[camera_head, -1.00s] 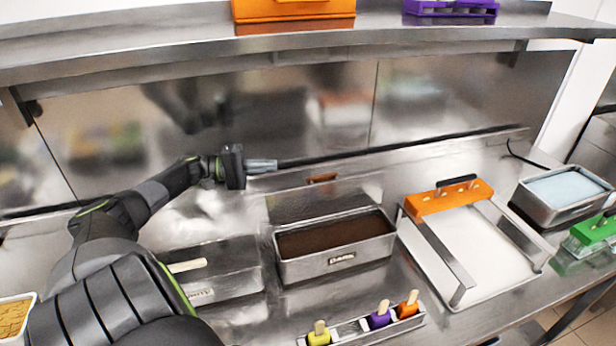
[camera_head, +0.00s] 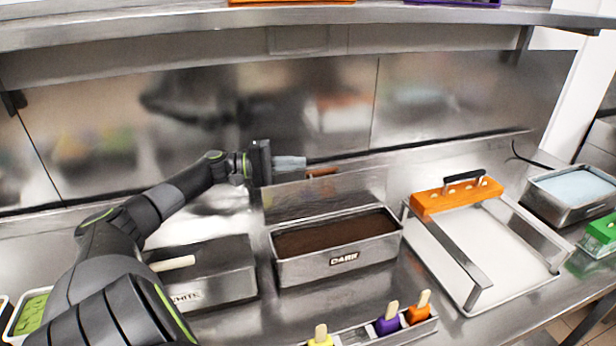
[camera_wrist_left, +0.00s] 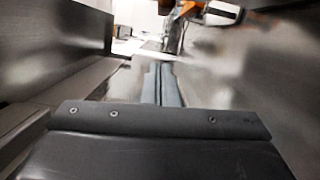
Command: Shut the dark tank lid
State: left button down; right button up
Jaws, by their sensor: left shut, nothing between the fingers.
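The tank labelled DARK (camera_head: 343,262) stands in the middle of the counter, full of dark brown contents. Its metal lid (camera_head: 330,195) is open and stands up along the tank's back edge. A brown handle (camera_head: 322,171) shows at the lid's top edge. My left gripper (camera_head: 300,162) is shut and empty, at the lid's top edge just left of the handle. It appears to be on the back side of the lid; contact cannot be told. In the left wrist view, the closed fingers (camera_wrist_left: 162,85) point ahead between metal surfaces. My right gripper is not in view.
The closed tank labelled WHITE (camera_head: 215,285) stands left of the dark tank. An orange-barred frame on a white tray (camera_head: 480,250) is to the right. A rack with several popsicles (camera_head: 385,332) is in front. The steel back wall (camera_head: 450,100) is close behind.

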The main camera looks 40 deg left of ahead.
aim_at(325, 190)
pick_arm(q)
jog(key=d+p, duration=0.2)
jog(key=d, duration=0.1)
jog(key=d+p, duration=0.1)
jog(key=d, duration=0.1)
jog(key=shift+r, duration=0.25)
jog(key=shift+d, duration=0.1)
